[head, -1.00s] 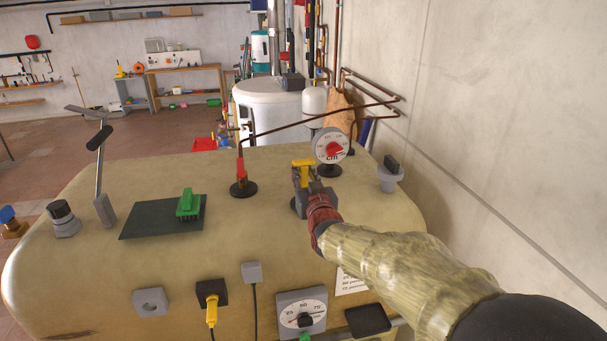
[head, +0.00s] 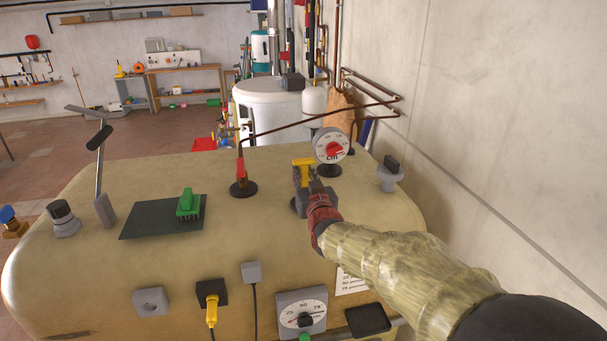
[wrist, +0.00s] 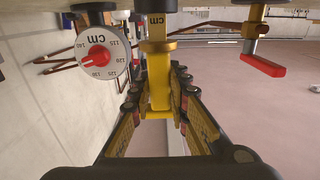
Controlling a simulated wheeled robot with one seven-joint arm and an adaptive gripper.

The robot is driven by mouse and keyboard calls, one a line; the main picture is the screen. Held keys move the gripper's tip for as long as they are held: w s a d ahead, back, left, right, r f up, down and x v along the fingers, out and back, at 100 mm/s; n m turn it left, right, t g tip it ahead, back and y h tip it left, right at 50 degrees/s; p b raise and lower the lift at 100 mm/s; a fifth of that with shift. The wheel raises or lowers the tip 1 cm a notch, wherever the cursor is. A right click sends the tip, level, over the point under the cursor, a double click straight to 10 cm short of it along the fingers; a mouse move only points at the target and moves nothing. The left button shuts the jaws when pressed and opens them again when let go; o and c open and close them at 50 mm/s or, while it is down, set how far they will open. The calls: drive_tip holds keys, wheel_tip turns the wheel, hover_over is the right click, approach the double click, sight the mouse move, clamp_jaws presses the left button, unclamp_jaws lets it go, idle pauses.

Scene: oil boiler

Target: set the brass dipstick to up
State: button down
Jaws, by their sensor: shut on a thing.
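The brass dipstick (head: 303,162) shows in the head view as a yellow T-shaped top on the cream boiler casing. In the wrist view the yellow handle (wrist: 158,75) hangs down the middle of the picture, with a "cm" mark on the part above it. My gripper (head: 304,180) reaches it from the front right. In the wrist view my gripper (wrist: 160,100) has a finger on each side of the handle and is shut on it. The dipstick's lower end and base are hidden behind my gripper in the head view.
A round dial with a red centre (head: 331,147) stands close behind and right of the dipstick. A red-handled valve (head: 240,178) is to the left, a grey knob (head: 390,175) to the right. A green brush-like piece (head: 188,203) sits on a dark pad. A wall closes the right side.

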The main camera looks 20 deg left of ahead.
wheel_tip(320, 180, up, 25)
drive_tip(key=p, duration=0.4)
drive_tip(key=shift+f+p, duration=0.15)
drive_tip(key=shift+p, duration=0.2)
drive_tip(key=c, duration=2.1)
unclamp_jaws()
drive_tip(key=shift+c, duration=0.2)
drive_tip(key=o, duration=0.5)
drive_tip(key=shift+f, duration=0.1)
drive_tip(key=shift+c, duration=0.2)
drive_tip(key=v, duration=1.2)
drive_tip(key=shift+a+f, duration=0.1)
